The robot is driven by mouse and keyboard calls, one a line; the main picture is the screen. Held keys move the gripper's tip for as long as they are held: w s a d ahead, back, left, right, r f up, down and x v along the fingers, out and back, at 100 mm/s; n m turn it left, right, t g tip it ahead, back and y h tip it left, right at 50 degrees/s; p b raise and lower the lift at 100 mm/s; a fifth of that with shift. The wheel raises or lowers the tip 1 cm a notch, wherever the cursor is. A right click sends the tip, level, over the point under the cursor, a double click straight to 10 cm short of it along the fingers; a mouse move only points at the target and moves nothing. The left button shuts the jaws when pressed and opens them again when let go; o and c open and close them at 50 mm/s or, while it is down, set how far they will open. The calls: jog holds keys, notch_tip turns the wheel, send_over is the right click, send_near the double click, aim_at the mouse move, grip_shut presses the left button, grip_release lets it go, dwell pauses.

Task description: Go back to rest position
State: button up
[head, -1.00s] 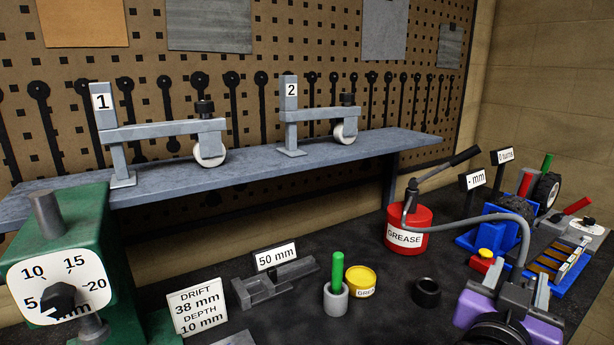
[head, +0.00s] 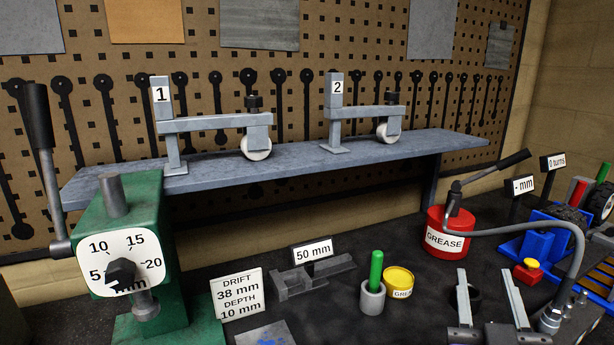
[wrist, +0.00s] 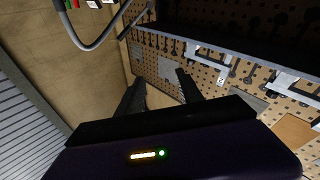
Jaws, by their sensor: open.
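My gripper (head: 487,276) shows at the bottom right of the head view. Its two grey fingers point up in the picture and stand well apart, with nothing held. In the head view the left finger overlaps the black ring (head: 474,298) on the bench; I cannot tell the distance between them. The wrist view shows the gripper (wrist: 159,76) with two dark, parted fingers, empty, facing the pegboard and the tan wall. The rest of my arm is mostly outside the head view.
The red grease pot (head: 447,235) with its hose stands near the gripper. A green rod in a grey cup (head: 372,300) and a yellow tin (head: 399,282) stand left. The green press (head: 130,250) is far left. A shelf (head: 290,165) carries levers 1 and 2.

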jog(key=s+a+f+n+y+b, duration=0.1)
jog(key=s+a+f+n+y, duration=0.1)
jog(key=s+a+f+y, duration=0.3)
jog(key=s+a+f+n+y+b, duration=0.1)
jog(key=s+a+f+n+y, duration=0.2)
jog(key=f, duration=0.5)
jog(key=s+f+m+g+b, duration=0.1)
jog(key=s+f+g+b, duration=0.1)
jog(key=s+f, duration=0.5)
jog(key=s+f+m+g+b, duration=0.2)
jog(key=s+f, duration=0.6)
jog(key=s, duration=0.9)
jog(key=shift+s+a, duration=0.15)
jog(key=shift+s, duration=0.25)
jog(key=shift+f, duration=0.1)
